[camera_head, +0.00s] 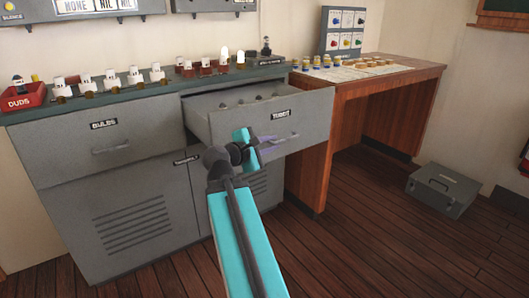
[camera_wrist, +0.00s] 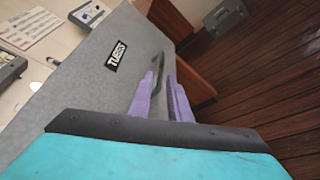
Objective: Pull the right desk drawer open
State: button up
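The right desk drawer (camera_head: 310,119), labelled TUBES, is pulled part way out of the grey cabinet. Several small items show inside it. Its grey front (camera_wrist: 85,100) fills the left of the wrist view, tilted. The drawer's bar handle (camera_wrist: 159,66) runs up between the purple fingers of my gripper (camera_wrist: 162,82). The fingers are close together around it. In the head view my gripper (camera_head: 268,143) is at the drawer front, below the TUBES label. My wrist partly hides the front's left end.
The left drawer (camera_head: 98,142), labelled BULBS, is closed. Louvred cabinet doors (camera_head: 132,225) are below. A wooden desk (camera_head: 365,80) adjoins on the right. A grey case (camera_head: 443,190) lies on the plank floor (camera_head: 375,230), which is clear in front.

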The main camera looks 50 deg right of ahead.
jog(key=shift+a+f+b, duration=0.1)
jog(key=shift+a+b, duration=0.15)
jog(key=shift+b, duration=0.3)
jog(key=shift+b+v, duration=1.5)
jog(key=shift+v, duration=0.25)
jog(key=shift+s, duration=0.15)
